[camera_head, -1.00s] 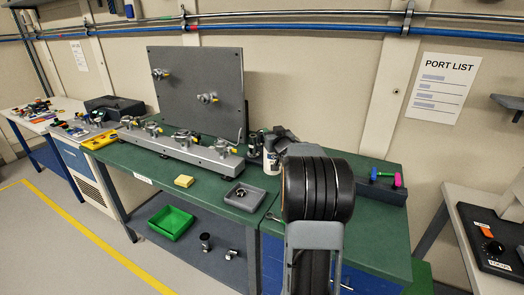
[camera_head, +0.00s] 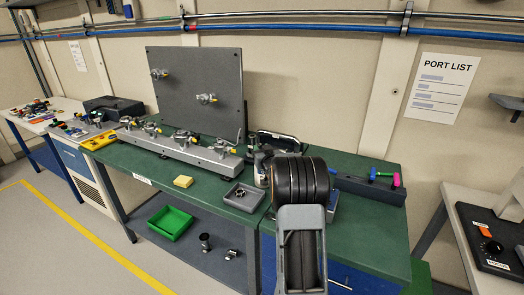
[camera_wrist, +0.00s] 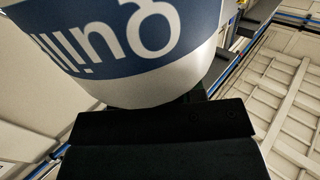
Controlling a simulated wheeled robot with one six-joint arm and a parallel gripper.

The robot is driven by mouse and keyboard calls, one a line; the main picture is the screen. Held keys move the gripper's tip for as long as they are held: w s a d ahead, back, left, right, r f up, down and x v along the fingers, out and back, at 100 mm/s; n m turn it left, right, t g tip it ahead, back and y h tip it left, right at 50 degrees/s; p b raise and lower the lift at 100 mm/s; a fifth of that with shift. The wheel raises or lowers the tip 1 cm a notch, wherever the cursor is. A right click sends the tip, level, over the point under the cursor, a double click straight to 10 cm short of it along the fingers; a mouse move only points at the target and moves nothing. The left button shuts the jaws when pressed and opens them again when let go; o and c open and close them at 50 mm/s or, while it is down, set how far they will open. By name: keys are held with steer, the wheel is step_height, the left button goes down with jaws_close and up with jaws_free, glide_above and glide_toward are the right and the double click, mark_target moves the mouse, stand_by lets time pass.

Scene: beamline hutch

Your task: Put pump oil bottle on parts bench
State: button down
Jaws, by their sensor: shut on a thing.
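The bottle (camera_wrist: 130,45), white with a blue label band and upside-down white lettering, fills the top of the wrist view. My gripper (camera_wrist: 165,108) shows as dark jaws right at the bottle and is shut on it. In the head view my own arm hides the bottle and most of the gripper. They are above the back of the green-topped benches. The left green bench top (camera_head: 130,163) carries a long grey rail and small parts. The right green bench top (camera_head: 365,225) is mostly bare. I cannot tell which one is named parts bench.
A grey upright panel (camera_head: 195,90) and a grey valve rail (camera_head: 180,150) stand on the left bench. A dark grey holder (camera_head: 370,190) with coloured tools is at the right bench's back.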

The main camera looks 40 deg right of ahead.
steer(key=c, duration=0.7)
jaws_free()
steer(key=shift+f, duration=0.1)
steer(key=b+v, duration=0.2)
steer(key=v, duration=1)
steer(key=a+g, duration=0.4)
steer(key=a, duration=0.4)
steer(key=s+a+f+n+g+y, duration=0.1)
steer(key=s+a+g, duration=0.4)
steer(key=s+a, duration=0.5)
steer(key=s+a+f+n+g+y, duration=0.2)
steer(key=s+a+f+g+y, duration=0.2)
steer(key=s+a, duration=0.6)
steer(key=shift+s+a+n+g, duration=0.25)
steer(key=shift+n+g, duration=0.05)
steer(key=shift+g, duration=0.1)
